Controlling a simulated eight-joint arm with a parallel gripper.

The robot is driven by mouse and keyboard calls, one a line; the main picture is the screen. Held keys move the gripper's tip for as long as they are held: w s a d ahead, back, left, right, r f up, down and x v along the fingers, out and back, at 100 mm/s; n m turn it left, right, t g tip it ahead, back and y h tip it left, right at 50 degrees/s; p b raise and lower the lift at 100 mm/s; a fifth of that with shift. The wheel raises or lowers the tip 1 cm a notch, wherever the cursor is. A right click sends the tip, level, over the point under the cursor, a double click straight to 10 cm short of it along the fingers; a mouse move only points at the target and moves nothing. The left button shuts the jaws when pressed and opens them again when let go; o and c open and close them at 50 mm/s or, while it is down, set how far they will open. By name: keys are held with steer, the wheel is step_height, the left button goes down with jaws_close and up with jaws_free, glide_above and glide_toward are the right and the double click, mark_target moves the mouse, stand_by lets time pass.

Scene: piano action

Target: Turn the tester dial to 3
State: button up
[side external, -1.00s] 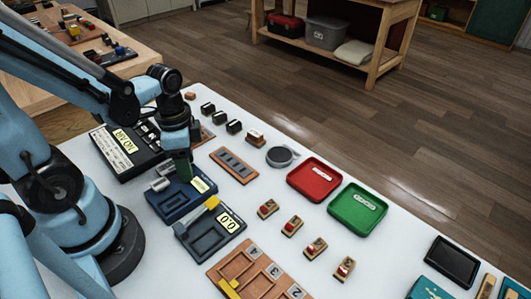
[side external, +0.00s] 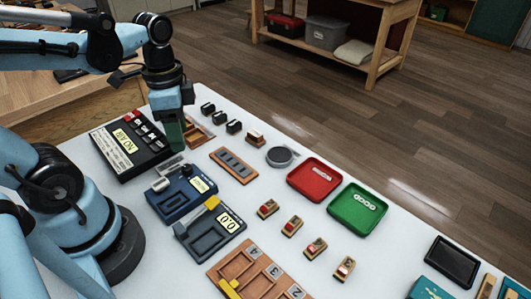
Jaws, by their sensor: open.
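A dark blue device (side external: 176,205) with a small lit display (side external: 199,185) and grey cylindrical parts (side external: 160,184) stands near my arm's base. A black box (side external: 127,155) with a label, a lit display (side external: 125,140) and a row of buttons stands behind it to the left. Which device is the tester, and any dial number, I cannot make out. My gripper (side external: 174,142) points down between the black box and a small wooden tray. It is open with nothing visible in it; its green fingers hide part of what lies behind.
A second dark device (side external: 205,240) with a display sits in front. A brown slotted block (side external: 233,165), a round grey disc (side external: 279,156), a red tray (side external: 315,179) and a green tray (side external: 357,208) lie to the right. Several small wooden pieces with red tops stand in a row.

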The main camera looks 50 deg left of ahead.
steer(key=shift+r, duration=1.75)
